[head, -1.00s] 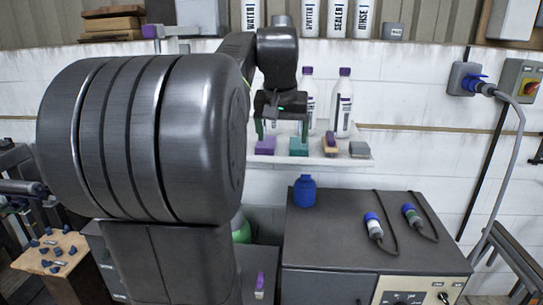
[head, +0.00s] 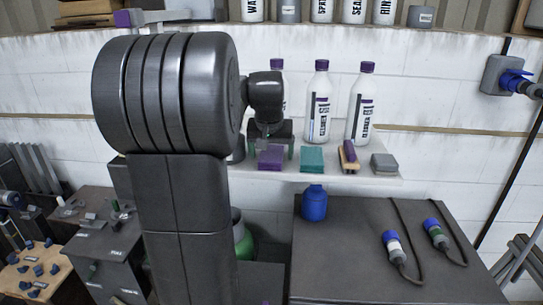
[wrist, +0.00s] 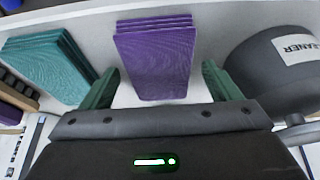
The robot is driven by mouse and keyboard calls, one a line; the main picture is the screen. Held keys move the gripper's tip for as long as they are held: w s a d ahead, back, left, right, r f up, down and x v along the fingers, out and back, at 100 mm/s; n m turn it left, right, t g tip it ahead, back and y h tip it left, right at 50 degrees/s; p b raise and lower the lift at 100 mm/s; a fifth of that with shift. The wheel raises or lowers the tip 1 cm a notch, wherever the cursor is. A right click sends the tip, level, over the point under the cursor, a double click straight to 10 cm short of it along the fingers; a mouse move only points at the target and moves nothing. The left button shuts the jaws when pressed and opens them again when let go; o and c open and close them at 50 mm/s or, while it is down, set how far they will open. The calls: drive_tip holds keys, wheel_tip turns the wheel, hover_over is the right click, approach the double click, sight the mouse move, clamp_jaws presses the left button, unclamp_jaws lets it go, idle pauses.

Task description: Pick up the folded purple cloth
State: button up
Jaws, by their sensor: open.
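The folded purple cloth (head: 271,160) lies on the white wall shelf, left of a folded teal cloth (head: 312,158). In the wrist view the purple cloth (wrist: 155,60) shows as a stack of folded layers, straight ahead of my gripper. My gripper (head: 271,150) is open, with one green finger on each side of the purple cloth. In the wrist view the fingers of my gripper (wrist: 160,78) stand apart with nothing held, and gaps show between them and the cloth. Whether the fingers reach below the cloth's top is unclear.
A dark labelled tub (wrist: 270,72) stands close to the right finger in the wrist view; the teal cloth (wrist: 48,65) is to the left. The shelf (head: 390,184) also holds white bottles (head: 319,105), a brush (head: 348,156) and a grey block (head: 384,163).

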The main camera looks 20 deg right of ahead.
sight(271, 154)
drive_tip(key=shift+c, duration=0.2)
drive_tip(key=c, duration=1)
drive_tip(key=shift+r, duration=0.1)
drive_tip(key=shift+c, duration=0.2)
wheel_tip(271, 154, up, 10)
drive_tip(key=shift+b, duration=0.4)
